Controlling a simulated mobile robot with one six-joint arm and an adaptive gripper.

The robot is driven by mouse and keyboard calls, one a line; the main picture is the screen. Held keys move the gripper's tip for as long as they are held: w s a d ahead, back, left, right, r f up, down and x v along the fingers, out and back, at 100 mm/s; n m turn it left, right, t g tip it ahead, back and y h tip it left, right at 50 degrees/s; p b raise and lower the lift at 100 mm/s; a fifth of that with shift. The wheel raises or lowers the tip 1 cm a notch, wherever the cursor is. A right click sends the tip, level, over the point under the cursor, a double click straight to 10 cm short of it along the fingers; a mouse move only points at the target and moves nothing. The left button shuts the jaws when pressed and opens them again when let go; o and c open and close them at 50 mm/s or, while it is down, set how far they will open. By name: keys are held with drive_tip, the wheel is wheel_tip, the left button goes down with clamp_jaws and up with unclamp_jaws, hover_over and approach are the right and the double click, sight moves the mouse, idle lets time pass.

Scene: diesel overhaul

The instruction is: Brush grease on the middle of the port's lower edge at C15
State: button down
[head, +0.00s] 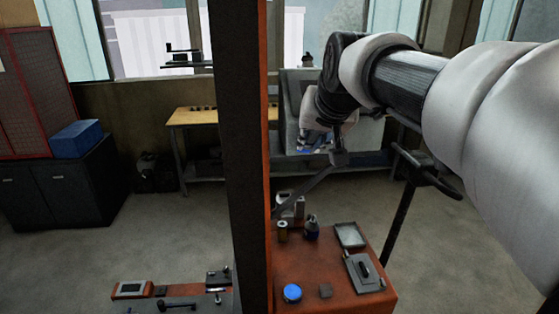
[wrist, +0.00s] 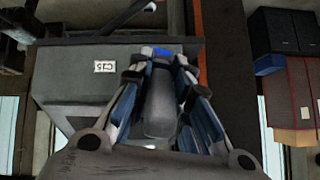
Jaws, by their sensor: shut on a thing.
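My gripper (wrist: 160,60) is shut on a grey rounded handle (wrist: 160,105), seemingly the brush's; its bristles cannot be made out. In the head view my gripper (head: 322,142) hangs beyond the dark post, in front of a grey box-like body (head: 365,135). In the wrist view a white C15 label (wrist: 104,67) sits on a grey block (wrist: 65,85), left of the fingers. The fingers overlap this block in the picture; I cannot tell whether anything touches it. The port and its lower edge cannot be made out.
A dark post with an orange side (head: 250,150) stands left of my arm. Below, an orange-red surface (head: 330,290) carries a blue-lidded tin (head: 292,293), a dark bottle (head: 312,228) and trays. A wooden-topped bench (head: 195,116) stands behind. Open floor lies at left.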

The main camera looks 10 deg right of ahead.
drive_tip(key=r, duration=0.4)
drive_tip(key=r+t+p, duration=0.1)
drive_tip(key=r, duration=0.3)
drive_tip(key=r+t+p, duration=0.1)
drive_tip(key=r, duration=0.3)
drive_tip(key=shift+s, duration=0.35)
drive_tip(key=shift+w+f+b, duration=0.35)
drive_tip(key=shift+w+f, duration=0.25)
drive_tip(key=shift+f, duration=0.35)
drive_tip(key=shift+x, duration=0.85)
drive_tip(key=shift+w+d+f+b, duration=0.1)
drive_tip(key=shift+w+f+b, duration=0.3)
drive_tip(key=shift+f+b, duration=0.35)
drive_tip(key=d+b, duration=0.1)
drive_tip(key=d, duration=1.2)
drive_tip(key=shift+d, duration=0.25)
